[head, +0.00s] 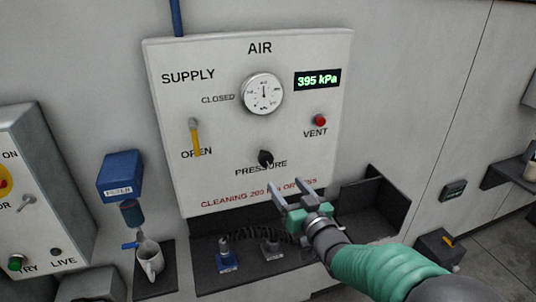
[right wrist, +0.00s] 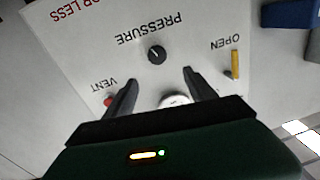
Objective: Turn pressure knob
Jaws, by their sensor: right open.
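The black pressure knob (head: 266,158) sits low on the white AIR panel (head: 220,120), under the gauge (head: 262,93). The display (head: 318,80) reads 395 kPa. My right gripper (head: 296,190) is open and empty, below and to the right of the knob and apart from it. In the right wrist view the panel appears upside down, and the knob (right wrist: 156,55) lies beyond the gap between the two open fingers (right wrist: 157,80). My left gripper is not in view.
A yellow supply lever (head: 195,138) and a red vent button (head: 320,121) are on the same panel. A dark shelf (head: 215,275) below holds a blue fitting (head: 226,256) and a grey one (head: 270,245).

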